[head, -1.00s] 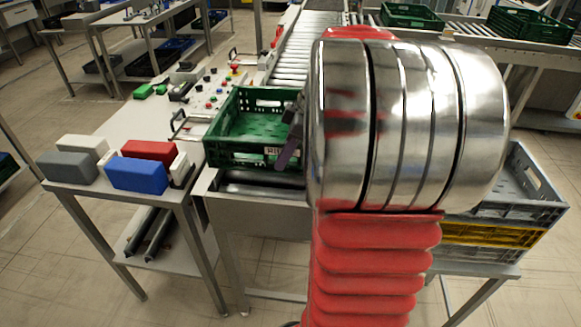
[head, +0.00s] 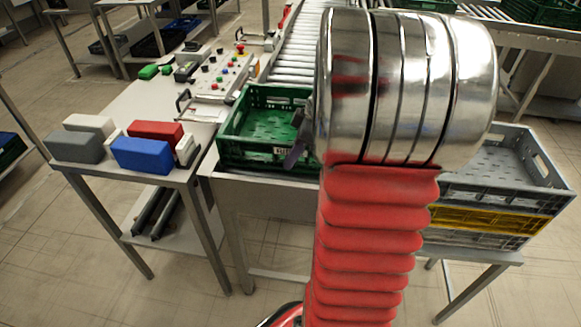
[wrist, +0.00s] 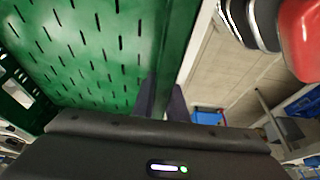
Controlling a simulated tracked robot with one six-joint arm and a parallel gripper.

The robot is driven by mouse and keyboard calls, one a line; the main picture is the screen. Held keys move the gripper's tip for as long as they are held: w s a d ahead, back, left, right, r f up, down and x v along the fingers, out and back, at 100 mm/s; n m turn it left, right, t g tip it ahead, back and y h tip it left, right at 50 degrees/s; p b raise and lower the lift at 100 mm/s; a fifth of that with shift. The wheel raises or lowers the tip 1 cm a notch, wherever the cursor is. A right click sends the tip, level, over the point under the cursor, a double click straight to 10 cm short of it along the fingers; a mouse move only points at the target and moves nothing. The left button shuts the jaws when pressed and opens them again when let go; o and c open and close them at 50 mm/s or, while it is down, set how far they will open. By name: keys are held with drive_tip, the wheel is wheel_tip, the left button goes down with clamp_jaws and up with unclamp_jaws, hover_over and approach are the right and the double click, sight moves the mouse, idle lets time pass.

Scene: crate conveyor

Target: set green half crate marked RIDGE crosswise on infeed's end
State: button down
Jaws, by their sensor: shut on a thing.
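The green half crate (head: 232,150) sits at the near end of the infeed (head: 300,50), upright and level. A small pale label shows at its front right, too small to read now. My gripper (head: 297,146) is at the crate's right side, mostly hidden behind my arm. In the wrist view, my gripper (wrist: 161,100) is shut on the wall of the crate (wrist: 90,50), with one finger on each side. The slotted crate floor shows empty there. Whether the crate's underside touches the rollers is hidden.
A side table at left holds grey, white, red and blue blocks (head: 142,155). A control panel (head: 215,80) lines the infeed's left side. Stacked grey and yellow crates (head: 545,185) stand at right. Other green crates (head: 550,10) are on a far conveyor.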

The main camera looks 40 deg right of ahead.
sight(292, 171)
drive_tip(key=shift+f, duration=0.1)
drive_tip(key=shift+f, duration=1.75)
drive_tip(key=c, duration=1.8)
unclamp_jaws()
drive_tip(key=shift+f, duration=0.1)
drive_tip(key=shift+o, duration=0.2)
drive_tip(key=v, duration=1.2)
drive_tip(key=shift+s, duration=0.1)
